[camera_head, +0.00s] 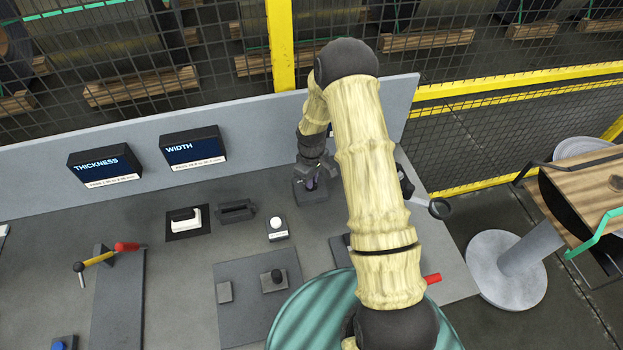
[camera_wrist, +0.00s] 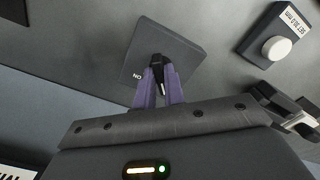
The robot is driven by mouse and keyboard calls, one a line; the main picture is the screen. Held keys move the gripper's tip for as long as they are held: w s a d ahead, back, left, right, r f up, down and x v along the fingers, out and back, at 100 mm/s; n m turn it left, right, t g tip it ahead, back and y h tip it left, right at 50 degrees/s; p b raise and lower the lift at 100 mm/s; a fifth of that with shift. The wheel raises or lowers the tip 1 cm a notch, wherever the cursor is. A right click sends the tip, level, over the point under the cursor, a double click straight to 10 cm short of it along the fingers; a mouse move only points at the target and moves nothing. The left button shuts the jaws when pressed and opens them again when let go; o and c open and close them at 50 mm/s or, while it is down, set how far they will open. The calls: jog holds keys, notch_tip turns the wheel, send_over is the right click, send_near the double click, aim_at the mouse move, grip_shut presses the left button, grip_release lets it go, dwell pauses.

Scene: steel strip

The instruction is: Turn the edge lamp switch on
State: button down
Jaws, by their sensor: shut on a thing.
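The edge lamp switch is a dark square plate (camera_wrist: 185,52) with a small black lever (camera_wrist: 156,64) and an "ON" mark on it in the wrist view. My gripper (camera_wrist: 159,88) has its two purple fingers closed on the lever. In the head view my gripper (camera_head: 312,184) reaches down onto the switch's dark base (camera_head: 300,196), and my wrist hides most of the switch. I cannot tell the lever's exact position.
A box with a white round knob (camera_head: 277,223) stands near the switch. A dark handle (camera_head: 236,211) and a white-framed rocker (camera_head: 184,219) are further left. THICKNESS (camera_head: 104,167) and WIDTH (camera_head: 192,149) displays stand along the back panel (camera_head: 243,117).

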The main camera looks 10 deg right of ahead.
jog(key=shift+m, duration=0.3)
jog(key=m+b, duration=0.2)
jog(key=m, duration=0.1)
jog(key=shift+f+b, duration=0.1)
jog(key=shift+b, duration=0.2)
jog(key=m+b, duration=0.2)
jog(key=m, duration=0.2)
jog(key=shift+a+m, duration=0.15)
jog(key=shift+m, duration=0.15)
jog(key=m+b, duration=0.1)
jog(key=m, duration=0.3)
jog(key=shift+a, duration=0.15)
jog(key=shift+m+b, duration=0.3)
jog(key=shift+m, duration=1.6)
jog(key=shift+w, duration=0.1)
jog(key=c, duration=1.5)
grip_release()
